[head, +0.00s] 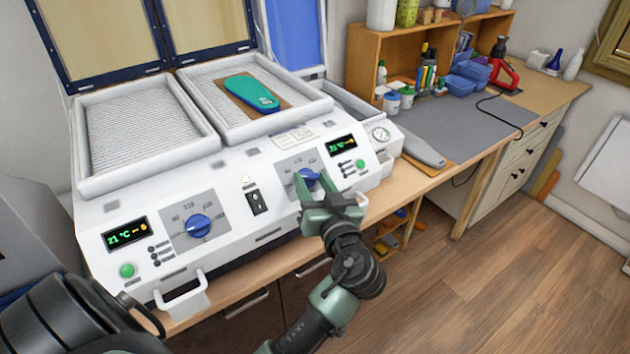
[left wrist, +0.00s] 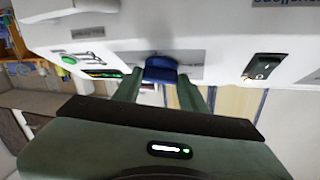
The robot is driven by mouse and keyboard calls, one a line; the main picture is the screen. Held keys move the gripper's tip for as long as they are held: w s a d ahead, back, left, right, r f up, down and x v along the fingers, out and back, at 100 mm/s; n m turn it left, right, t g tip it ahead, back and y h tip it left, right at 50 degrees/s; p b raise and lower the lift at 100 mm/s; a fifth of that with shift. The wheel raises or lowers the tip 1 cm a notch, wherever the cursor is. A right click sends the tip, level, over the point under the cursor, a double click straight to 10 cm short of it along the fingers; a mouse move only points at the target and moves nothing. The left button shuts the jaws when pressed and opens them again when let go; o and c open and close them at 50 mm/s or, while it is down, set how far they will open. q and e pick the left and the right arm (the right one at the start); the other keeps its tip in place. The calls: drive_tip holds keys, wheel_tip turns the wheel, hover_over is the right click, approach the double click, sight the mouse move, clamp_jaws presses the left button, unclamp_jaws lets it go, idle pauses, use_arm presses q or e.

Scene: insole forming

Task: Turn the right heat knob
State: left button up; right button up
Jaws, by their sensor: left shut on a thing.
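The right heat knob (head: 308,174) is blue and sits on a grey dial plate on the right half of the white machine's sloped front panel. My left gripper (head: 314,180) is at this knob, with its green fingers on either side and shut on it. The fingers hide part of the knob and dial. In the left wrist view, the blue knob (left wrist: 162,70) shows between the two fingertips (left wrist: 160,82). The right display (head: 341,146) reads about 21 °C, small and hard to read. My right gripper is not in view.
The left heat knob (head: 199,226) is blue, beside a left display (head: 125,235). A black switch (head: 257,202) sits between the dials. A white handle (head: 182,297) sticks out at the front. A green insole (head: 250,92) lies in the right tray. A wooden bench (head: 545,90) stands right.

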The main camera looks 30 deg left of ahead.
use_arm(q)
drive_tip(key=m+t+h+p, duration=0.1)
drive_tip(key=m+h+p, duration=0.1)
drive_tip(key=r+m+t+h+p, duration=0.1)
drive_tip(key=m+h+p, duration=0.1)
drive_tip(key=m, duration=0.1)
drive_tip(key=a+m+h+p, duration=0.1)
drive_tip(key=m+h+p, duration=0.1)
drive_tip(key=m+p, duration=0.1)
drive_tip(key=shift+s+r+t, duration=0.15)
drive_tip(key=shift+s+t, duration=0.15)
drive_tip(key=shift+t, duration=0.1)
drive_tip(key=shift+m+h, duration=0.4)
drive_tip(key=shift+m, duration=0.3)
drive_tip(key=shift+a+m+h+p, duration=0.15)
drive_tip(key=shift+m+h+p, duration=0.3)
drive_tip(key=shift+m+h, duration=0.45)
drive_tip(key=m+h, duration=0.1)
drive_tip(key=m, duration=0.1)
drive_tip(key=m+g+h, duration=0.1)
drive_tip(key=m+h, duration=0.1)
drive_tip(key=shift+a+m, duration=0.2)
drive_tip(key=shift+m, duration=0.1)
drive_tip(key=shift+g+h, duration=0.3)
drive_tip(key=shift+g, duration=0.1)
drive_tip(key=o, duration=1.1)
drive_tip(key=shift+o, duration=1.4)
drive_tip(key=shift+w, duration=0.15)
